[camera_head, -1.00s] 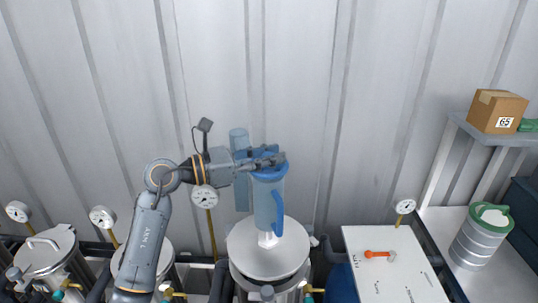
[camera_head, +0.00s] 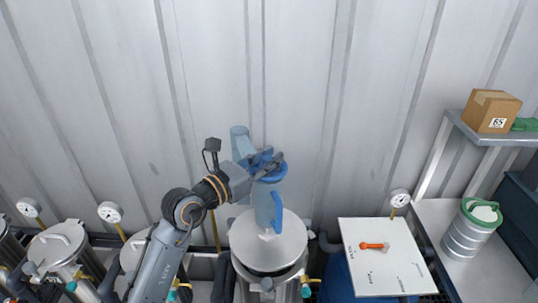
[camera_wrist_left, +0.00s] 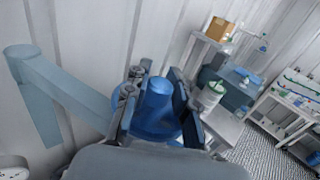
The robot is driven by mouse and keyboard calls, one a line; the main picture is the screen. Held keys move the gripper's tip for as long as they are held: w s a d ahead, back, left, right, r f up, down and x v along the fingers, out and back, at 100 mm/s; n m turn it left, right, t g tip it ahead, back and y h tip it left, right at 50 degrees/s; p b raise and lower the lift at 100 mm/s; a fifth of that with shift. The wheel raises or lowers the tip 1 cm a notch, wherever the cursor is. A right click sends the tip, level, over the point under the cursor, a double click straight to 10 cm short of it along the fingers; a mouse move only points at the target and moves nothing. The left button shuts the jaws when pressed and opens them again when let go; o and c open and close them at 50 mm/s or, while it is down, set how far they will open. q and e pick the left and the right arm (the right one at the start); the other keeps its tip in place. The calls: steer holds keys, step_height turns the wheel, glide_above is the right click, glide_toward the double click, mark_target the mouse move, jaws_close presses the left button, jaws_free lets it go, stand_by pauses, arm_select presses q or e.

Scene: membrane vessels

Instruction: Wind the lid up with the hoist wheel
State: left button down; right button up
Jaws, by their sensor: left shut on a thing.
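The blue hoist wheel (camera_head: 277,170) sits on top of a light blue upright housing with a curved blue handle (camera_head: 277,211). My left gripper (camera_head: 268,164) comes in from the left and is shut on the wheel. In the left wrist view the wheel's blue hub (camera_wrist_left: 157,108) lies between the two dark fingers, and the gripper (camera_wrist_left: 157,100) hides part of the rim. The round grey lid (camera_head: 290,240) is below the housing, over a steel vessel (camera_head: 268,287). A dark band shows under the lid's front edge. My right gripper is not in view.
A light blue post (camera_head: 238,143) stands behind the gripper; its arm (camera_wrist_left: 65,85) shows in the left wrist view. Other lidded vessels (camera_head: 55,245) and gauges (camera_head: 110,211) are at left. A white panel with an orange handle (camera_head: 373,246) is at right, beyond it a shelf with a box (camera_head: 490,111).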

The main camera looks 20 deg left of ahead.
arm_select(q)
steer(key=shift+f, duration=0.1)
steer(key=c, duration=1.1)
jaws_free()
steer(key=shift+s, duration=0.1)
steer(key=v, duration=1.2)
